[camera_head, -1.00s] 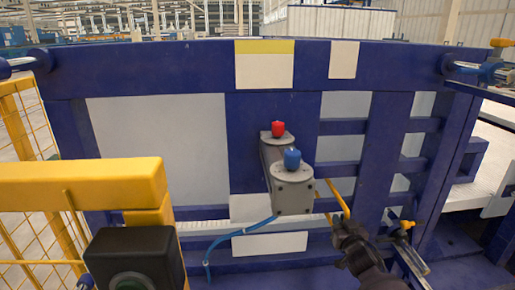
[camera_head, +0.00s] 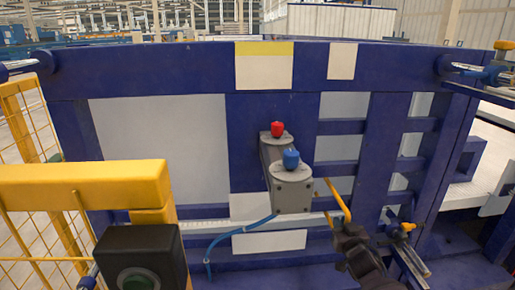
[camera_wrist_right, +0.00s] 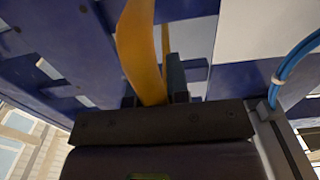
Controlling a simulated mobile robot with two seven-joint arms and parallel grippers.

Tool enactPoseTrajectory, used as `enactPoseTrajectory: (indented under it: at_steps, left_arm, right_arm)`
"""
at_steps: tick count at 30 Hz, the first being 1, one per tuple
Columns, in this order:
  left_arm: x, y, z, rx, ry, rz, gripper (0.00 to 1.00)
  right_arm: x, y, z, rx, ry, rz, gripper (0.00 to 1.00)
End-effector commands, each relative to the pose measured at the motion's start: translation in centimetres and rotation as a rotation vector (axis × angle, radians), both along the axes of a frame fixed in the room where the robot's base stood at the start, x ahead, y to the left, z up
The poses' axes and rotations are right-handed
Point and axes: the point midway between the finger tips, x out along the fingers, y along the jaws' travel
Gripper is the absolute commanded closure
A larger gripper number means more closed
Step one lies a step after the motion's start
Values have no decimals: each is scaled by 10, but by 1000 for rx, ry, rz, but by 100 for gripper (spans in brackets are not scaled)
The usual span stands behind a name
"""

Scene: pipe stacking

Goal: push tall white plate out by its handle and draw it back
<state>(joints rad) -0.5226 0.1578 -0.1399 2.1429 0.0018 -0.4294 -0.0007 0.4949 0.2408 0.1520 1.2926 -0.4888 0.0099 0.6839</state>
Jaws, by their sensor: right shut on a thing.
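My right gripper (camera_head: 346,232) is at the lower right of centre in the head view, in front of the blue frame. It is shut on the yellow handle (camera_head: 337,197), which stands up and leans left out of the fingers. In the right wrist view the yellow handle (camera_wrist_right: 140,50) runs up between the dark fingers. Pale white panels (camera_head: 340,150) show behind the blue bars on the right, and a large white panel (camera_head: 160,145) fills the left. I cannot tell which plate the handle joins. My left gripper is not in view.
A grey box (camera_head: 291,196) with red (camera_head: 277,130) and blue (camera_head: 291,160) knobs stands just left of the handle. A blue hose (camera_head: 232,236) hangs below it. A yellow guard (camera_head: 80,186) and black button box (camera_head: 139,258) block the lower left.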

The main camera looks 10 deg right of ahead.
Motion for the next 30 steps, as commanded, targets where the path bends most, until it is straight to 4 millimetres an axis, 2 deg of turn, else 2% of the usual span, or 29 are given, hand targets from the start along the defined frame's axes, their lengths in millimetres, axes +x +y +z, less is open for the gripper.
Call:
enactPoseTrajectory:
  at_steps: [17,30]
  left_arm:
    - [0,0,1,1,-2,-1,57]
    - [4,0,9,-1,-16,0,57]
  right_arm:
    - [1,-1,3,0,-5,-1,100]
    - [-8,0,4,0,-5,-1,100]
